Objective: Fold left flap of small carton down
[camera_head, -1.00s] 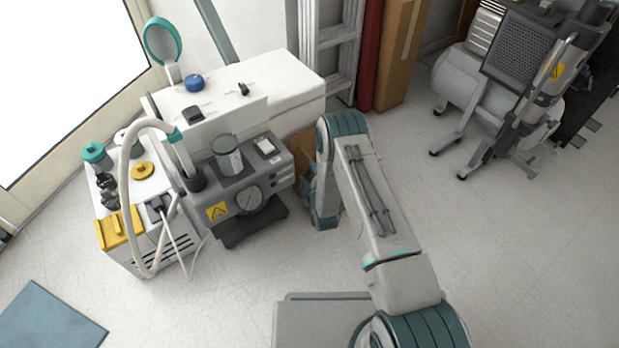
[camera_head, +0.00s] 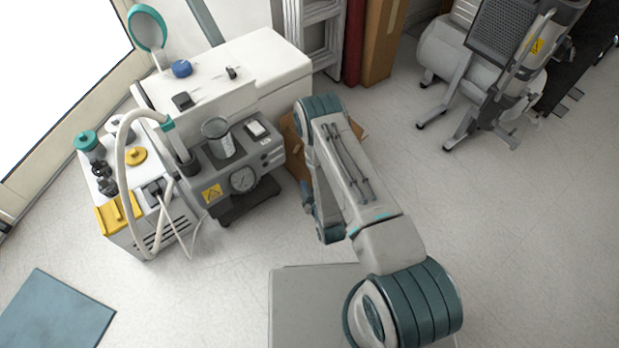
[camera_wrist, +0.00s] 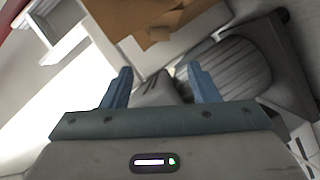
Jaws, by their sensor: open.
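The small carton (camera_head: 292,143) is brown cardboard and stands on the floor right of the grey compressor. My arm hides most of it in the head view; a bit of its cardboard shows right of the arm. In the wrist view brown cardboard (camera_wrist: 150,14) with uneven flap edges shows at the top, beyond the fingertips. I cannot tell which flap is the left one. My gripper (camera_wrist: 160,82) is open, with its two blue fingers apart and no carton cardboard between them. In the head view the gripper is mostly hidden behind my arm.
A grey compressor (camera_head: 238,165) with a gauge and a white cabinet (camera_head: 270,62) stand left of the carton. A tall cardboard box (camera_head: 385,45) and a ladder (camera_head: 317,35) lean behind. A wheeled machine (camera_head: 450,60) stands at the upper right. The floor at right is clear.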

